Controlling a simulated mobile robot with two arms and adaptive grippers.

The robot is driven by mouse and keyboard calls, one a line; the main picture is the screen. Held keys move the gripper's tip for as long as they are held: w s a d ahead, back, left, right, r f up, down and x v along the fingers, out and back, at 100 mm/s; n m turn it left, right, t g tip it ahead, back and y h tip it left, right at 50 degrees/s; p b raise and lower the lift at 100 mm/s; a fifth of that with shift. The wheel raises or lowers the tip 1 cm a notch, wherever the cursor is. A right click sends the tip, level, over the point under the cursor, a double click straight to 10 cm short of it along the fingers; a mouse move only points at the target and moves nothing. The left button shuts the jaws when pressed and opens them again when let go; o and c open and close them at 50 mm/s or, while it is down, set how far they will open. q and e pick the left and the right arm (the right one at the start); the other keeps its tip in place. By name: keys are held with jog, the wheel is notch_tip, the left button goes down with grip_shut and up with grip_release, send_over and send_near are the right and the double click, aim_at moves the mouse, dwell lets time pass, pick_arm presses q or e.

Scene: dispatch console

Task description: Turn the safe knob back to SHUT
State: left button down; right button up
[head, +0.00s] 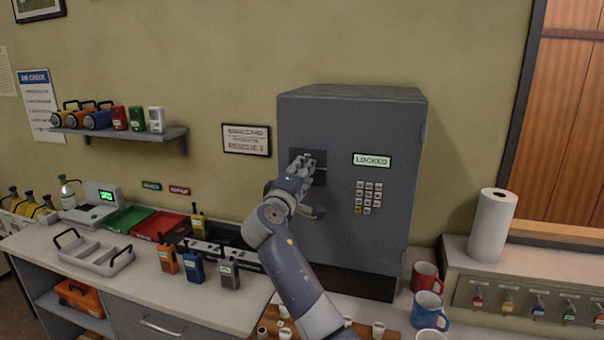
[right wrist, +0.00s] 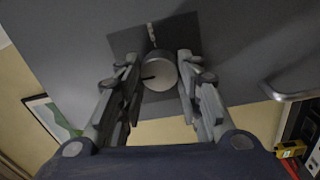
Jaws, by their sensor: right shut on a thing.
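The grey safe (head: 350,112) stands on the counter with its door closed. A lit sign (head: 371,160) on its front reads LOCKED. My right gripper (head: 304,162) is at the dark plate on the safe's front and hides most of it in the head view. In the right wrist view, the round grey knob (right wrist: 160,73) sits on the dark plate (right wrist: 184,32) between the fingers of my right gripper (right wrist: 158,80), which is shut on it. A dark line marks the knob's face. The small lettering by the knob is too blurred to read. My left gripper is not in view.
A door handle (right wrist: 290,94) sticks out beside the knob. A keypad (head: 368,197) is right of my arm. Radios (head: 228,274) and a white tray (head: 95,252) are on the left counter. Mugs (head: 426,278) and a paper roll (head: 492,226) stand at right.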

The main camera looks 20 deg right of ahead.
jog(key=shift+r, duration=0.35)
jog(key=o, duration=1.1)
jog(key=shift+d, duration=0.1)
jog(key=shift+c, duration=0.2)
jog(key=shift+w+f, duration=0.15)
jog(key=shift+f, duration=0.15)
jog(key=v, duration=1.2)
jog(key=shift+d+f, duration=0.1)
jog(key=shift+f, duration=0.1)
